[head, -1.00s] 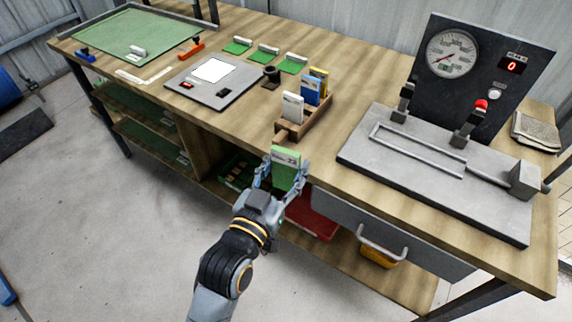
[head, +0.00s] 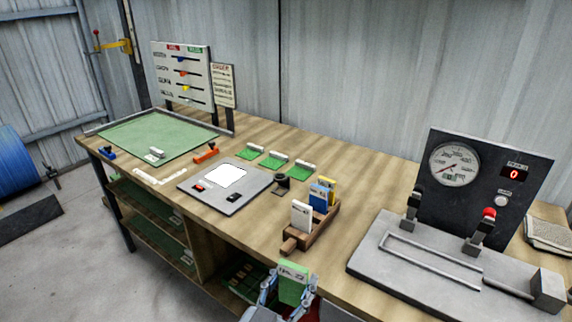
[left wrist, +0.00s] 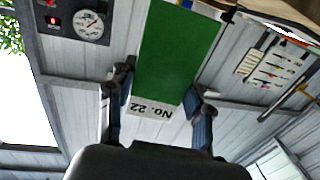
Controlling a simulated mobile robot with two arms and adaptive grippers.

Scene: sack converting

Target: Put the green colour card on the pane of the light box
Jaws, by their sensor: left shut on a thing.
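My left gripper (head: 285,296) is shut on the green colour card (head: 294,284), low in the head view, in front of the bench's front edge. In the left wrist view the card (left wrist: 175,50) shows its green face and a white strip reading "No. 22", between the two fingers (left wrist: 160,98). The light box (head: 212,196) is a flat grey unit on the bench, with a white lit pane (head: 226,177) that is bare. The card is apart from it, to its right and nearer me. My right gripper is not in view.
A small dark round thing (head: 282,184) sits beside the box. Green cards (head: 272,161) lie behind. A gauge tester (head: 450,258) fills the right.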

